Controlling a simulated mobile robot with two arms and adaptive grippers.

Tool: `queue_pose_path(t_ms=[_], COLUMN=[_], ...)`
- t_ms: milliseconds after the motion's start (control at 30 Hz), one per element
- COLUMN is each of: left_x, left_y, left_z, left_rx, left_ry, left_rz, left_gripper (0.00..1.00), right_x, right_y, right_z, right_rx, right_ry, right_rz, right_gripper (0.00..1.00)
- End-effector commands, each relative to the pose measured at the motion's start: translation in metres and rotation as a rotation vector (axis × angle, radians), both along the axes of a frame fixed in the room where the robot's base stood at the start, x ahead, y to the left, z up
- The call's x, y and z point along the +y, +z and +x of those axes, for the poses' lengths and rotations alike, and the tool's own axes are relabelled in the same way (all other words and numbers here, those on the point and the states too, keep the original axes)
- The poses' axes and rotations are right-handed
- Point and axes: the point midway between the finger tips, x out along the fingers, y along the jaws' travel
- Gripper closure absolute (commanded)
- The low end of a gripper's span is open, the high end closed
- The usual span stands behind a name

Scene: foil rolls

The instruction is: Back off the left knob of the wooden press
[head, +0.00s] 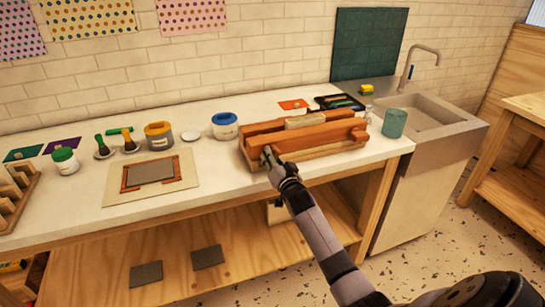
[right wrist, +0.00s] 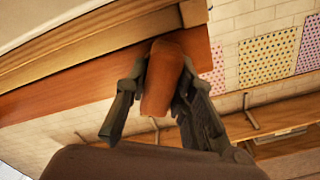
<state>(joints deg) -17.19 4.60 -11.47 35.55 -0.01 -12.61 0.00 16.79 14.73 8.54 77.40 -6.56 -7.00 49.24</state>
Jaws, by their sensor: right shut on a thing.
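The wooden press (head: 300,135) lies along the front edge of the white worktop, at its right part. Its reddish beams also show in the right wrist view (right wrist: 60,98). My right gripper (head: 270,160) is at the left front end of the press. In the right wrist view its two fingers close around the left knob (right wrist: 165,80), a reddish-brown wooden piece, one finger on each side. The knob is mostly hidden by the gripper in the head view. The right knob (head: 359,134) shows at the other end of the press. My left gripper is not in view.
A framed grey sheet (head: 150,172) lies on the worktop at left. Open floor (head: 450,225) lies right of the bench.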

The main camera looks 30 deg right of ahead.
Motion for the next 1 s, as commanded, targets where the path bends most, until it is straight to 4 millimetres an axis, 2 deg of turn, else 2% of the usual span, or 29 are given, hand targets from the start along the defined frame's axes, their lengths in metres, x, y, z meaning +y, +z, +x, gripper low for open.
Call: queue_pose_path(t_ms=[33, 1000], left_x=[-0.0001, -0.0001], left_y=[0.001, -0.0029], left_z=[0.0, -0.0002], left_rx=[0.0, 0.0], left_ry=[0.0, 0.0], left_rz=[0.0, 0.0], left_gripper=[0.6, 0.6], right_x=[-0.0014, -0.0017], right_y=[0.0095, 0.01], right_z=[0.0019, 0.002], right_rx=[-0.005, 0.211], right_ry=[-0.001, -0.009], right_rz=[-0.051, -0.948], right_gripper=[1.0, 1.0])
